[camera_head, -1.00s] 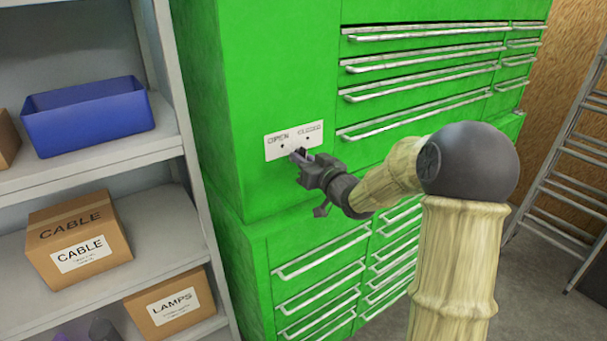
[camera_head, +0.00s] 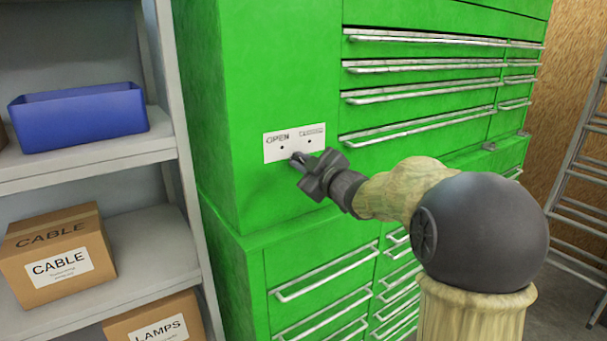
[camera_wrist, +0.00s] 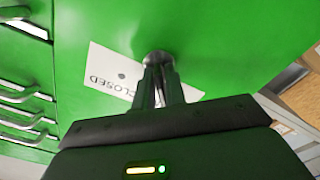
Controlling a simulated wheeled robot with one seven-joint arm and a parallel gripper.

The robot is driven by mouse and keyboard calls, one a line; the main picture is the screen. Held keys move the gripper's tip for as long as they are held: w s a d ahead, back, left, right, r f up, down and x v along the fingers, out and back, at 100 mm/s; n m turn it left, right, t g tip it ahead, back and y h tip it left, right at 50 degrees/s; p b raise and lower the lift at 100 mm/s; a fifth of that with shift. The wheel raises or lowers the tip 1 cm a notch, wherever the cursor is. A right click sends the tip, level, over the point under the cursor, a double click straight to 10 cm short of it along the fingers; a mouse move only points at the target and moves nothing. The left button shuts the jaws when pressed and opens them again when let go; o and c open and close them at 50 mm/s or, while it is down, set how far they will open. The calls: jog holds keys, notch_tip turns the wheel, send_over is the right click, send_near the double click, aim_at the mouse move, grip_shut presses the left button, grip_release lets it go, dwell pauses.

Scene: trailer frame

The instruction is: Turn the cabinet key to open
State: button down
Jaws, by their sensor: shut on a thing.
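The green cabinet (camera_head: 270,60) carries a white label plate (camera_head: 276,154) marked OPEN on the left and CLOSED on the right, each with a dark dot. My gripper (camera_head: 299,160) is at the plate's lower edge, between the two words, and covers the key in the head view. In the wrist view, my gripper (camera_wrist: 160,92) is shut on the key (camera_wrist: 157,75), in front of the round lock (camera_wrist: 157,58). The word CLOSED on the label plate (camera_wrist: 110,85) shows to the left there; OPEN is hidden behind the fingers. The key's exact angle is hard to tell.
Grey shelves (camera_head: 150,245) stand left of the cabinet with a blue bin (camera_head: 80,112), a CABLE box (camera_head: 58,262) and a LAMPS box (camera_head: 155,322). Drawer handles (camera_head: 420,94) stick out right of and below the lock. A ladder (camera_head: 580,200) leans at the far right.

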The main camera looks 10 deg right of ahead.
jog(key=shift+n+b, duration=0.3)
jog(key=shift+n, duration=0.3)
jog(key=c, duration=1.6)
grip_release()
jog(key=shift+o, duration=0.2)
jog(key=b+v, duration=0.2)
jog(key=v, duration=1.5)
jog(key=shift+s, duration=0.25)
jog(key=shift+d+f, duration=0.1)
